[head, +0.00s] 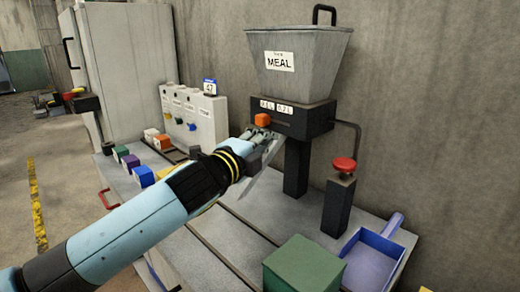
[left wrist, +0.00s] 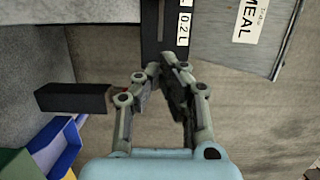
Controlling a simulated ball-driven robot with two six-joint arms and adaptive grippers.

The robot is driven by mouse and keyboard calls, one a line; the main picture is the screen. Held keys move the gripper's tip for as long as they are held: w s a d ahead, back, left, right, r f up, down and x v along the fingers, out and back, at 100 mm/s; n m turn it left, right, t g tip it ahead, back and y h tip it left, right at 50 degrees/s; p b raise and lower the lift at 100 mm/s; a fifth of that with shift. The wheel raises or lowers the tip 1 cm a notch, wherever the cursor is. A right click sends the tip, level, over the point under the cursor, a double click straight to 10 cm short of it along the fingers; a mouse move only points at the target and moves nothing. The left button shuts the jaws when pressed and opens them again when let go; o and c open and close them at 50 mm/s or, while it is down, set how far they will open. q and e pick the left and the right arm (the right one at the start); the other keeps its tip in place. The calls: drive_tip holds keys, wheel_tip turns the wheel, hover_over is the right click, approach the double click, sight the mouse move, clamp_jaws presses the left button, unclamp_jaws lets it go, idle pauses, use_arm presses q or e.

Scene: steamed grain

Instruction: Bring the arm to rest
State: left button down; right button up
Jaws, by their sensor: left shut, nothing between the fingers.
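My left arm reaches in from the lower left in the head view. Its gripper (head: 262,138) is in front of the dispenser, near the orange button (head: 262,120) below the MEAL hopper (head: 300,65). In the left wrist view the gripper (left wrist: 168,75) is shut and empty, its fingertips close together before the dark dispenser block. Whether it touches the dispenser I cannot tell. My right gripper is not in view.
A red knob on a black post (head: 340,200) stands right of the dispenser. A green box (head: 303,265) and a blue scoop (head: 372,255) are at the front right. A button panel (head: 195,115) and several coloured blocks are behind the arm. The floor at left is open.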

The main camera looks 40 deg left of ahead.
use_arm(q)
drive_tip(key=shift+s, duration=0.9)
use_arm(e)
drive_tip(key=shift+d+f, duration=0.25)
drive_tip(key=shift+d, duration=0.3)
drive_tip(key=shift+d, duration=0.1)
